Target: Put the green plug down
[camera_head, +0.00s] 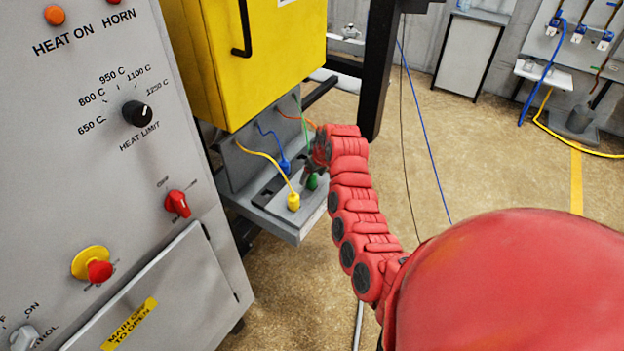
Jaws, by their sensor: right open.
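The green plug (311,182) stands on the grey shelf (262,222) below the yellow cabinet. Its upper part is partly hidden by my right gripper. A green cable (304,126) runs up behind the gripper. My right gripper (313,168) is open, at the top of the green plug; I cannot tell whether it touches it. My red right arm reaches in from the lower right. A yellow plug (293,201) and a blue plug (284,166) stand on the same shelf, left of the green one. My left gripper is not in view.
The grey control panel (120,130) with knobs and switches fills the left side. The yellow cabinet (262,60) hangs above the shelf, with a black post (379,65) to its right.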

